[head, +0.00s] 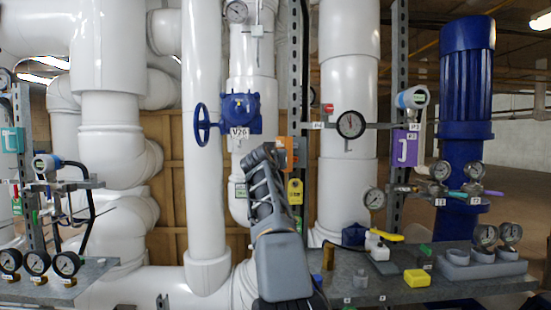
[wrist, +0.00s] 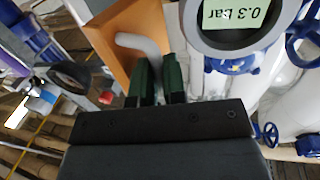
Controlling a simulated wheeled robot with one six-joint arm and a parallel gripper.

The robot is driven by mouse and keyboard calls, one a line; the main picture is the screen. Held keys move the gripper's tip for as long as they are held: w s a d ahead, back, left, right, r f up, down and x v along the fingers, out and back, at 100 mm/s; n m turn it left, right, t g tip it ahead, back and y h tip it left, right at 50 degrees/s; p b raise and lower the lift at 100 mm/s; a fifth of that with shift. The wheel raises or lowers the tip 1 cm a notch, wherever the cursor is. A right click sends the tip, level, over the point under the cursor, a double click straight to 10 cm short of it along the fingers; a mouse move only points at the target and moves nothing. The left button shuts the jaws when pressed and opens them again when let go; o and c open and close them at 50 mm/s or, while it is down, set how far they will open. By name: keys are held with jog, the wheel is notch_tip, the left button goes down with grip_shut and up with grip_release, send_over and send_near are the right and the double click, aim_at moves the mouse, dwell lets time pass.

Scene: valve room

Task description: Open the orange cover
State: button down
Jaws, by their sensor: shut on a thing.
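The orange cover (head: 290,144) is on the metal post in the middle of the head view, partly hidden behind my gripper (head: 271,150). In the wrist view the orange cover (wrist: 115,27) fills the upper left, with a curved grey handle (wrist: 138,42) on it. The dark green fingers of my gripper (wrist: 158,78) are shut on this handle, which runs in between them. How far the cover stands open I cannot tell.
A round gauge reading 0.3 bar (wrist: 234,18) is close to the right of my fingers in the wrist view. A yellow tag (head: 295,191) hangs below the cover. A blue valve (head: 240,112) is to the left. A shelf (head: 400,291) with several small objects stands lower right.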

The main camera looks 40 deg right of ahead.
jog(key=shift+w+f, duration=0.2)
jog(key=shift+f, duration=0.2)
jog(key=c, duration=1.4)
grip_release()
jog(key=shift+a+r, duration=0.1)
jog(key=shift+a, duration=0.1)
jog(key=shift+o, duration=1.1)
jog(key=shift+s+d+r, duration=0.1)
jog(key=shift+s+r, duration=0.05)
jog(key=shift+r, duration=0.15)
